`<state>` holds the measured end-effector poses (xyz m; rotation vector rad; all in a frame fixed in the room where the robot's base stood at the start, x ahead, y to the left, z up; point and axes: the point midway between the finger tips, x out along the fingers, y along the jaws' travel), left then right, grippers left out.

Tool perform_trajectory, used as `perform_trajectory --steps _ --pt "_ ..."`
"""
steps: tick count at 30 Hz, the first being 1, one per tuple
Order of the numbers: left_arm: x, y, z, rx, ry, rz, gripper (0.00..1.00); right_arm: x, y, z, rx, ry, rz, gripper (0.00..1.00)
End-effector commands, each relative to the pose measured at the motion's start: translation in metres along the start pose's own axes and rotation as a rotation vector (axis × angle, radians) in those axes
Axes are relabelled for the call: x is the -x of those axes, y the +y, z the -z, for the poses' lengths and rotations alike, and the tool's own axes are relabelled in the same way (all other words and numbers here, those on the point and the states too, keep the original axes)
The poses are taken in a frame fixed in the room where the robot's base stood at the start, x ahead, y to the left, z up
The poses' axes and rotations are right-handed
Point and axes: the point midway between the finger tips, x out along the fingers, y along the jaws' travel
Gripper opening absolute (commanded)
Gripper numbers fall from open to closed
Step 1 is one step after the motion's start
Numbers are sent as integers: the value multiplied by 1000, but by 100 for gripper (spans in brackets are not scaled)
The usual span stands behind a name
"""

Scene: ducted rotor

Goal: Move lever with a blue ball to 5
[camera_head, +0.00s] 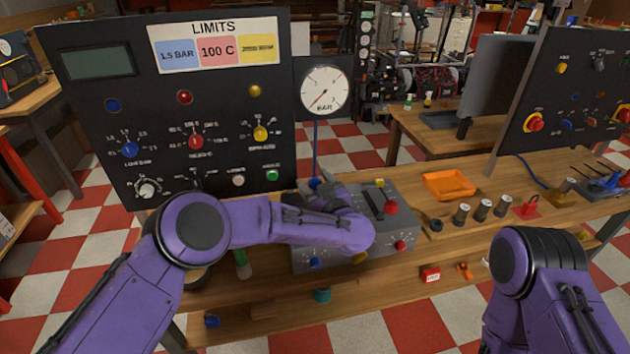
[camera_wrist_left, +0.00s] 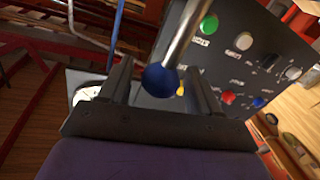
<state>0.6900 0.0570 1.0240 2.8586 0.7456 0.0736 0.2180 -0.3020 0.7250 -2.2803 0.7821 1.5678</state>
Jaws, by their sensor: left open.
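The lever's blue ball (camera_wrist_left: 158,82) shows in the left wrist view, on the end of a metal rod (camera_wrist_left: 188,30). My left gripper (camera_wrist_left: 158,72) is open, with one finger on each side of the ball. There are gaps between the fingers and the ball. In the head view, the grey control box (camera_head: 290,258) stands on the bench, and my left arm hides the lever and most of the gripper. A lever with a red ball (camera_head: 391,208) stands on the same box. The lever's scale cannot be read. My right gripper is out of view.
A black panel (camera_head: 80,110) with a limits sign stands behind the box at left. A pressure gauge (camera_head: 325,90) with a blue tube rises behind the box.

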Motion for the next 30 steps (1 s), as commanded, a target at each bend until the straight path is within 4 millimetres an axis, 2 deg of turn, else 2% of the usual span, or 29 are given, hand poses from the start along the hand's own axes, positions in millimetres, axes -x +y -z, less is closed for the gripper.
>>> perform_trajectory --steps 3,4,9,10,14,16,23,30 --pt "0 0 0 0 0 1 63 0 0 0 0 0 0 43" --pt "0 0 0 0 0 1 60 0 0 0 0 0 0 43" --pt "0 -1 0 0 0 1 4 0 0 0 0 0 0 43" --pt "0 -1 0 0 0 1 0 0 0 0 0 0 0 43" --pt "-2 0 0 -2 -10 5 0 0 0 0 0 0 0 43" --pt "-10 1 0 -9 -41 14 0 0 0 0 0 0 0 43" --pt "-59 9 -12 -53 -285 63 0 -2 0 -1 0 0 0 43" --pt "-90 12 -30 -70 -358 71 0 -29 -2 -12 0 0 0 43"
